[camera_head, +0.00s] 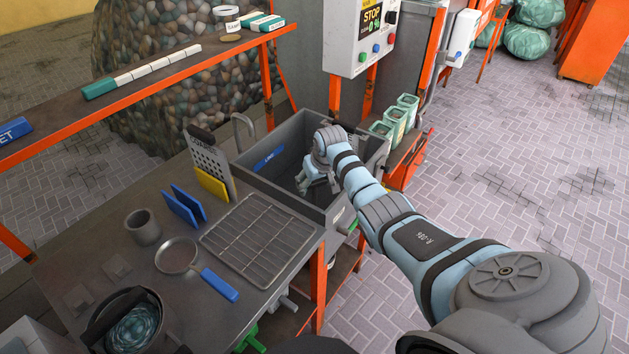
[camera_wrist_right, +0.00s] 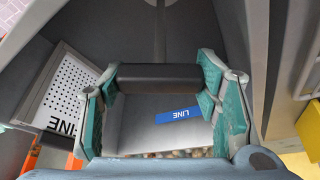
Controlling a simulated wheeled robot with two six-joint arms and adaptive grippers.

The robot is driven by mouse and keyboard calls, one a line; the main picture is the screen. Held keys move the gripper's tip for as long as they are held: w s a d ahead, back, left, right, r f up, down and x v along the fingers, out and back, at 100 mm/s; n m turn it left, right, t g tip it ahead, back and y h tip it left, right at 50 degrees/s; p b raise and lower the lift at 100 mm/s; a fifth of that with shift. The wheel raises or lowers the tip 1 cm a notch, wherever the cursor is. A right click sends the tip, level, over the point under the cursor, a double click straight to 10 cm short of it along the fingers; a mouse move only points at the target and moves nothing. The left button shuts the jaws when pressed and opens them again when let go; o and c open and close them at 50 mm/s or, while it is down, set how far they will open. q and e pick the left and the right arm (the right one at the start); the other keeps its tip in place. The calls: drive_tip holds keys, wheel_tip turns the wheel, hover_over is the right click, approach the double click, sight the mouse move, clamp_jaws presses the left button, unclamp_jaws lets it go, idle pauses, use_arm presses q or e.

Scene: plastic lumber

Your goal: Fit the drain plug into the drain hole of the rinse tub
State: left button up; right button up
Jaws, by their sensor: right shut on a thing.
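The rinse tub (camera_head: 275,190) is a deep grey basin beside the worktable, with a blue label (camera_head: 268,160) on its inner wall. My right gripper (camera_head: 316,184) reaches down inside the tub, clear of the labelled wall. In the right wrist view its two teal finger pads are shut on a dark bar-like piece (camera_wrist_right: 160,77), which appears to be the drain plug seen from the side. In the head view the gripper hides this piece. I cannot make out the drain hole in either view. The blue label also shows in the right wrist view (camera_wrist_right: 180,114). My left gripper is out of view.
A perforated panel (camera_head: 208,160) and a yellow sheet (camera_head: 212,186) stand at the tub's left. A wire rack (camera_head: 258,240), pan (camera_head: 178,255), cup (camera_head: 142,226) and pot (camera_head: 133,328) occupy the table. Several green containers (camera_head: 397,115) stand beyond the tub.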

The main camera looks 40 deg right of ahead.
drive_tip(key=o, duration=1.7)
drive_tip(key=shift+r, duration=0.1)
drive_tip(key=v, duration=1.2)
